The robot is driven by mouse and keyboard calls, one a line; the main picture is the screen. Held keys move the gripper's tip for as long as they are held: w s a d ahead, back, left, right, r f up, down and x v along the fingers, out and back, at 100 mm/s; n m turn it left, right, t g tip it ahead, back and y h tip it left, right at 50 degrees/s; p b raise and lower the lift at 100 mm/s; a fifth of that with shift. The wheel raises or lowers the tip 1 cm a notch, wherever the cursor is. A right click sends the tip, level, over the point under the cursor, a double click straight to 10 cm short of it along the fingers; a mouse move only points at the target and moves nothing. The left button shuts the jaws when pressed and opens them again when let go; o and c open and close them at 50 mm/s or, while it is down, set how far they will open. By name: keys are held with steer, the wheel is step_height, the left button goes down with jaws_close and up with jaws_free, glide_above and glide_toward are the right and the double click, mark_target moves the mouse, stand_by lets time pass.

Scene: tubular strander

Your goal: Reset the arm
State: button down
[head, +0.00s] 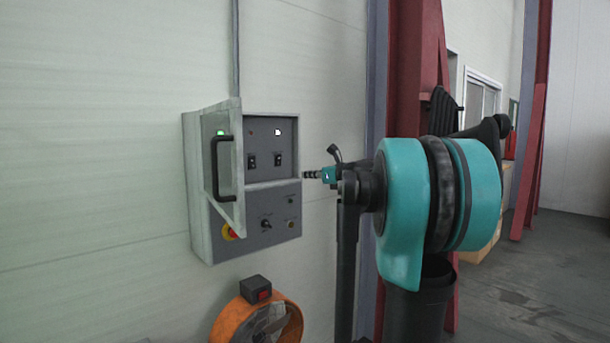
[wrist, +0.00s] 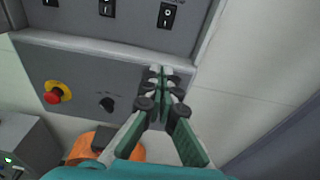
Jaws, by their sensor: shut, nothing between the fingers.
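My gripper (head: 308,175) is shut and empty, just right of the grey control box in the head view. In the wrist view my gripper (wrist: 163,80) has its fingertips together in front of the box's lower edge of the switch recess. The control box (head: 270,215) is mounted on the wall with its door (head: 224,165) swung open. Two black rocker switches show inside, a left one (head: 252,161) and a right one (head: 278,159). The wrist view also shows a rocker switch (wrist: 167,15) above the fingertips. Whether the fingers touch the box is unclear.
On the box's lower panel are a red emergency button (wrist: 54,95) with a yellow ring and a black knob (wrist: 106,104). An orange round machine part (head: 229,316) with a dark box on it stands below. A red column (head: 410,70) rises behind my arm.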

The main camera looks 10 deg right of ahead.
steer(key=s+a+f+n+g+h, duration=0.1)
steer(key=s+a+f+n+g, duration=0.15)
steer(key=s+f+n, duration=0.5)
steer(key=s+a+f+n+g, duration=0.2)
steer(key=s+a+f+n, duration=0.15)
steer(key=f, duration=0.65)
steer(key=s+a+f+n+g+h, duration=0.1)
steer(key=s+a+f+n+g, duration=0.15)
steer(key=s+f+n, duration=0.45)
steer(key=s+d+f+n+g+h, duration=0.1)
steer(key=s+d+f+n+h, duration=0.2)
steer(key=s+f+n, duration=0.3)
steer(key=s+d+f+n+g+h, duration=0.2)
steer(key=s+f+n, duration=0.4)
steer(key=s+f, duration=0.9)
steer(key=shift+d+f+h, duration=0.25)
steer(key=shift+d+h, duration=0.15)
steer(key=shift+h, duration=0.2)
steer(key=shift+a, duration=0.15)
